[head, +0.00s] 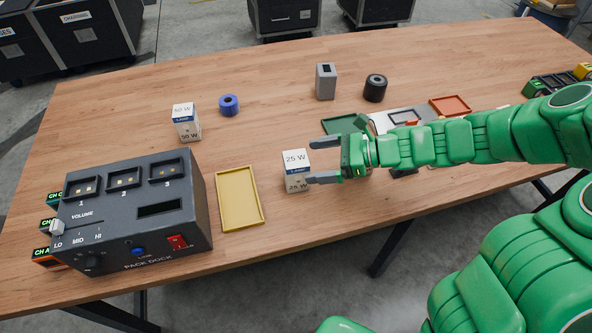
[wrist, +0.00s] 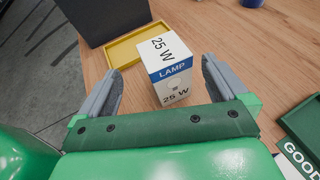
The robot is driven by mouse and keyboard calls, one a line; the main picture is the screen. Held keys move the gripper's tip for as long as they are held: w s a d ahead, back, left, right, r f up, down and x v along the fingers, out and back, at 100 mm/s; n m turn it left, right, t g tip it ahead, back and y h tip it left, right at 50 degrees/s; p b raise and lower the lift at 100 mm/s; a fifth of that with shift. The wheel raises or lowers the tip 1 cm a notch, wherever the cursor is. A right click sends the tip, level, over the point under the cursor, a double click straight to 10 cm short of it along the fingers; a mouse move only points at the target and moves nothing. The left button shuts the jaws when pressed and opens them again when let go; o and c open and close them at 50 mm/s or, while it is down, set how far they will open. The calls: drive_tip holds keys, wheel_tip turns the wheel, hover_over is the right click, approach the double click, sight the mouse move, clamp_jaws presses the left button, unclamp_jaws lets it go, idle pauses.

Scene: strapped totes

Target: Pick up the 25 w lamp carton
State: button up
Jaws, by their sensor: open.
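The 25 W lamp carton (head: 295,169) is a small white box with a blue band, standing upright on the wooden table in the head view. It also shows in the wrist view (wrist: 167,68), ahead of and between my open fingers. My gripper (head: 323,161) is open, coming from the right, with its fingertips on either side of the carton's right part in the picture. In the wrist view my gripper (wrist: 160,85) has a grey finger to the left and right of the carton, with gaps showing on both sides. I cannot tell any contact.
A yellow tray (head: 261,222) and the dark pack dock (head: 197,202) lie left of the carton. A 50 W carton (head: 186,121), blue roll (head: 229,105), grey box (head: 326,81) and black roll (head: 375,87) stand farther back. A green tray (head: 345,122) lies behind my gripper.

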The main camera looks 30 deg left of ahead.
sight(302, 159)
drive_tip(key=shift+w+x, duration=0.2)
drive_tip(key=shift+x, duration=2)
drive_tip(key=shift+a, duration=0.1)
drive_tip(key=c, duration=1.2)
drive_tip(key=shift+r, duration=0.1)
drive_tip(key=shift+c, duration=0.2)
